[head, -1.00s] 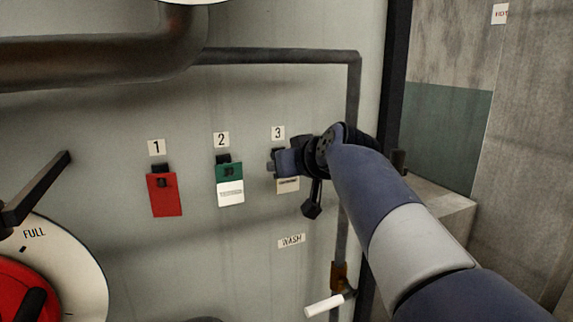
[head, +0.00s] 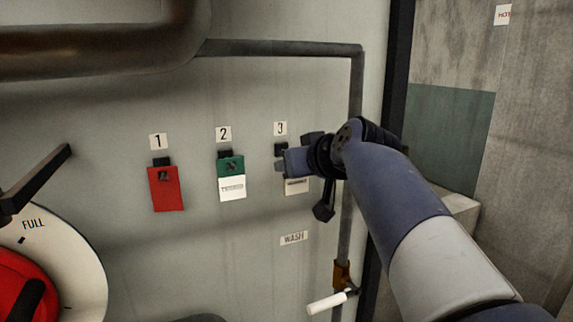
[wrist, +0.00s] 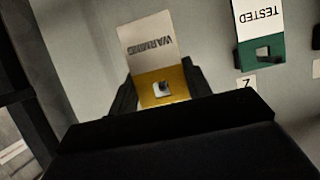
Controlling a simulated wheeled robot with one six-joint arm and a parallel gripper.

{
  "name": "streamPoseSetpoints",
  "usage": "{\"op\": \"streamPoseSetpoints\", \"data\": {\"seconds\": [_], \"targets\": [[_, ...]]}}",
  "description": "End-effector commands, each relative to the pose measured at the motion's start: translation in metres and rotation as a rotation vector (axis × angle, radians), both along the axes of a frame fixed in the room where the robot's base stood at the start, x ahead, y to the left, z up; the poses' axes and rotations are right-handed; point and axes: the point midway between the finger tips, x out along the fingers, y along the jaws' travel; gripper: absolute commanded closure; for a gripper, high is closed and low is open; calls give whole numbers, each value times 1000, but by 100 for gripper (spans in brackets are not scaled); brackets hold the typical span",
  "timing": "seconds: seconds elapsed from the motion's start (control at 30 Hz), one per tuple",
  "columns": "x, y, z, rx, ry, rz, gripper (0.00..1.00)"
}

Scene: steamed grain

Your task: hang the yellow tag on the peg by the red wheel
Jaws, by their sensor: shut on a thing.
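The yellow tag (wrist: 180,76) has a square hole and a white part with dark lettering, seen upside down in the wrist view. My gripper (wrist: 158,92) is shut on its yellow part, a finger at each side. In the head view the gripper (head: 288,163) is below and right of the dark peg under label 3, and the tag's white part (head: 297,187) shows beneath it. I cannot tell whether the tag is wholly clear of that peg. The red wheel (head: 14,278) is partly in view at lower left, on a white dial; no peg beside it is distinguishable.
A red tag (head: 166,190) hangs under label 1 and a green-and-white tag (head: 231,180) under label 2. A black lever (head: 40,180) juts out above the dial. A thick pipe (head: 100,50) crosses the top left. A white-handled valve (head: 327,303) is at lower right.

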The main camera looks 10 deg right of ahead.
Motion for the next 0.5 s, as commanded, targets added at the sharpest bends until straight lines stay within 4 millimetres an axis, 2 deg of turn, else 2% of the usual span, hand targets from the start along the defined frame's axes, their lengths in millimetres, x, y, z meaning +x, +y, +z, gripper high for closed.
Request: {"op": "streamPoseSetpoints", "data": {"seconds": [0.33,0.5], "targets": [[-2,0,0,0,-1,0,76],[-12,-3,-1,0,-2,-2,76]]}}
